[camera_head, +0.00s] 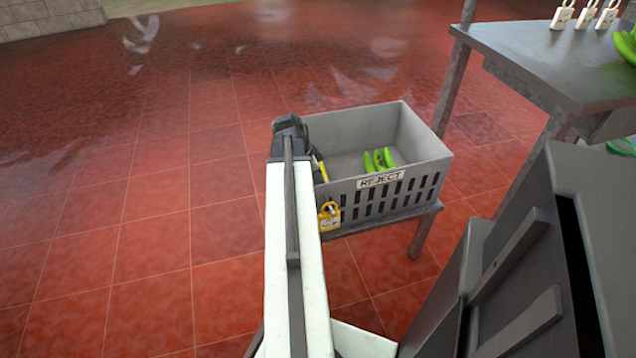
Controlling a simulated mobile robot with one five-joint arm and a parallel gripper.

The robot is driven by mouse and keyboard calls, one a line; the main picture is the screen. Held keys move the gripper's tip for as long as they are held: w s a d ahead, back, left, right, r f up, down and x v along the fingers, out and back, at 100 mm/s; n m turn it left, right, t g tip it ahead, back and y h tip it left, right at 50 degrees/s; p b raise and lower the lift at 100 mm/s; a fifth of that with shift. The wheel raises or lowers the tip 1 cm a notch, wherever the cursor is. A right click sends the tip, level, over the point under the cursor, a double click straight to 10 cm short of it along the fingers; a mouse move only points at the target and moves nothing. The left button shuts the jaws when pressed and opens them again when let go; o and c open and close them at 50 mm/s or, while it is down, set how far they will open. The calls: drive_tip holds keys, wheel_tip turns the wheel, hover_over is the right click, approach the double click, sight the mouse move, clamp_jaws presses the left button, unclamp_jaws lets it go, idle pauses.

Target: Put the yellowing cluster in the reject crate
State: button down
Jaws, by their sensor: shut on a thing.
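The grey reject crate (423,177) stands on a low stand, with a "REJECT" label (381,178) on its front. My gripper (290,132) is at the crate's left end, seen from behind; its fingertips are mostly hidden by my own arm. A strip of yellow (319,165) shows just right of my gripper, over the left part of the crate; it looks like part of the yellowing cluster held in my shut gripper. The rest of it is hidden. I cannot tell whether it touches the crate floor.
A green cluster (379,160) lies inside the crate near the front wall. A yellow tag (329,216) hangs at the crate's front left. A grey table (560,55) with white tags (585,15) and green fruit (626,45) stands at upper right. Red tiled floor at left is clear.

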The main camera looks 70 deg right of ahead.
drive_tip(key=shift+f, duration=0.1)
drive_tip(key=c, duration=1.1)
unclamp_jaws()
drive_tip(key=shift+c, duration=0.2)
drive_tip(key=p+v, duration=1.1)
drive_tip(key=v, duration=0.1)
drive_tip(key=shift+s+d, duration=0.1)
drive_tip(key=shift+r, duration=0.25)
